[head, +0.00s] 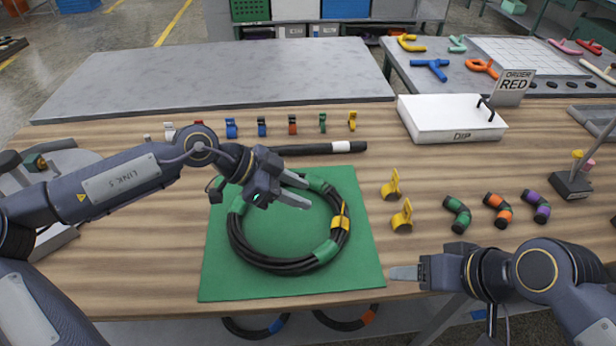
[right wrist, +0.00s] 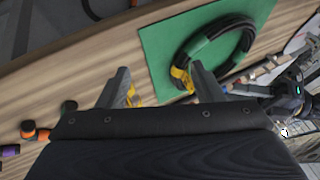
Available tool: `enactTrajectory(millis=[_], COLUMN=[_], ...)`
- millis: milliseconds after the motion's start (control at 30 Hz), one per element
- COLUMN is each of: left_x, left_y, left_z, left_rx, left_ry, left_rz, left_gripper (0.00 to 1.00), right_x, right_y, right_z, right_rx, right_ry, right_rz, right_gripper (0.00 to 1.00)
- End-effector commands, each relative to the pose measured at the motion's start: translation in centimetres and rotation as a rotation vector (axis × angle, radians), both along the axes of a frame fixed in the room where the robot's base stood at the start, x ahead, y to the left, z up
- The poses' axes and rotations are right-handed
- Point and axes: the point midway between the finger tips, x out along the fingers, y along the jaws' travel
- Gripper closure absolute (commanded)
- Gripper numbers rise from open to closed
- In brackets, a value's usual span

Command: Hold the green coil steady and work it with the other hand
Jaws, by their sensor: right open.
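The green coil, a black hose coil with green bands (head: 326,251), lies flat on a green mat (head: 220,282). A yellow clip (head: 340,222) sits on its right side. It also shows in the right wrist view, with a green band (right wrist: 197,46) and the yellow clip (right wrist: 181,78). My left gripper (head: 292,196) is over the coil's upper part; its jaw opening and any contact are unclear. My right gripper (head: 405,273) is open and empty, right of the mat's lower right corner; in the right wrist view both fingers (right wrist: 161,82) stand apart.
Two yellow clips (head: 391,184) (head: 402,216) stand right of the mat. Several short banded hose pieces (head: 497,210) lie further right. A white DIP box (head: 452,118) and an ORDER RED sign (head: 515,86) are behind. Small coloured clips (head: 292,125) line the back.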

Motion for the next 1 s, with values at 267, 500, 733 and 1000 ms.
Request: enactTrajectory(millis=[267,500,733,1000], left_x=[0.0,0.0,0.0,0.0], left_y=[0.0,0.0,0.0,0.0], left_z=[0.0,0.0,0.0,0.0], left_rx=[0.003,0.003,0.004,0.004], left_ry=[-0.005,-0.007,-0.007,-0.008], left_rz=[-0.002,-0.002,-0.002,-0.003], left_gripper=[0.64,0.64,0.64,0.64], right_x=[7.6,16.0,23.7,29.8], right_y=[-0.6,0.5,3.8,9.4], right_z=[3.1,3.2,1.3,-1.9], right_rx=[-0.021,-0.109,-0.254,-0.452], right_ry=[0.079,0.156,0.222,0.271], right_rz=[0.199,0.388,0.577,0.784], right_gripper=[0.4,0.4,0.4,0.4])
